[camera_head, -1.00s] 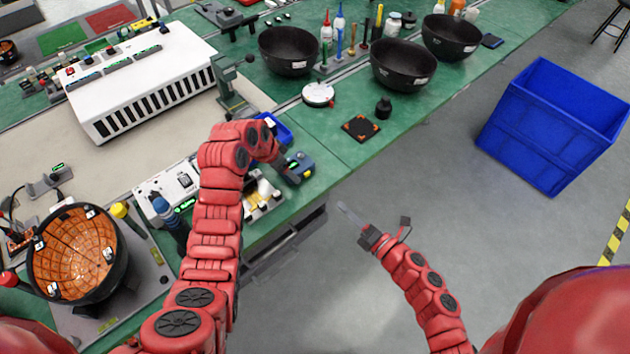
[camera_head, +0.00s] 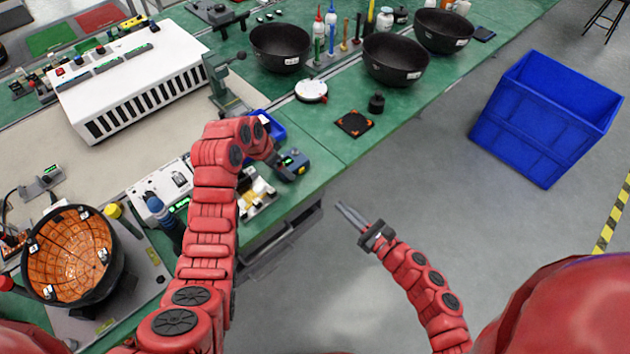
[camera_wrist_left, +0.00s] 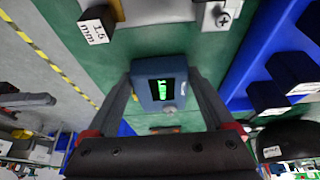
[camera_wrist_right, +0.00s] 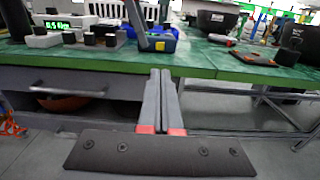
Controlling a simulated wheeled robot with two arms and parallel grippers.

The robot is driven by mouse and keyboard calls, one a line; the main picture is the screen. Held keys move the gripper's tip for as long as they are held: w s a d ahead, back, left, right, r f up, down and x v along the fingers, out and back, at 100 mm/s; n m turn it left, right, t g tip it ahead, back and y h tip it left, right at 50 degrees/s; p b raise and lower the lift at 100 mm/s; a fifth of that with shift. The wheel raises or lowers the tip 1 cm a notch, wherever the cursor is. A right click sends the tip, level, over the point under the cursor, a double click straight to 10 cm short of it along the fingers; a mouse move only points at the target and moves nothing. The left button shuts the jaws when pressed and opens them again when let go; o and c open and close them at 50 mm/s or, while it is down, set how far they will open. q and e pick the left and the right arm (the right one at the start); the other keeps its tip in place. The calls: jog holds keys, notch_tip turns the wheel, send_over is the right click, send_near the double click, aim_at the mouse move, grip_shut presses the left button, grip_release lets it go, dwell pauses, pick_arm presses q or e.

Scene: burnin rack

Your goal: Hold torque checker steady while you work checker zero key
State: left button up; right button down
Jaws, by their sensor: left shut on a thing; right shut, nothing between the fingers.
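The torque checker (camera_head: 293,163) is a small blue-grey box with a lit green display, at the front edge of the green bench in the head view. My left gripper (camera_wrist_left: 158,92) is shut on it, with one finger on each side. In the left wrist view its display and a round grey knob or key (camera_wrist_left: 169,109) below the display face the camera. I cannot tell for sure whether that is the zero key. My right gripper (camera_head: 352,214) is shut and empty, out over the floor in front of the bench. In the right wrist view its fingertips (camera_wrist_right: 156,74) touch each other, below the checker.
Black bowls (camera_head: 397,60), a white round gauge (camera_head: 311,90) and a black-orange pad (camera_head: 354,123) stand on the bench right of the checker. A blue bin (camera_head: 545,118) stands on the floor at right. A bench drawer (camera_wrist_right: 70,92) is below the bench edge.

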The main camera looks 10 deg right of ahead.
aim_at(303, 171)
jog(key=x, duration=1.4)
jog(key=shift+w, duration=0.1)
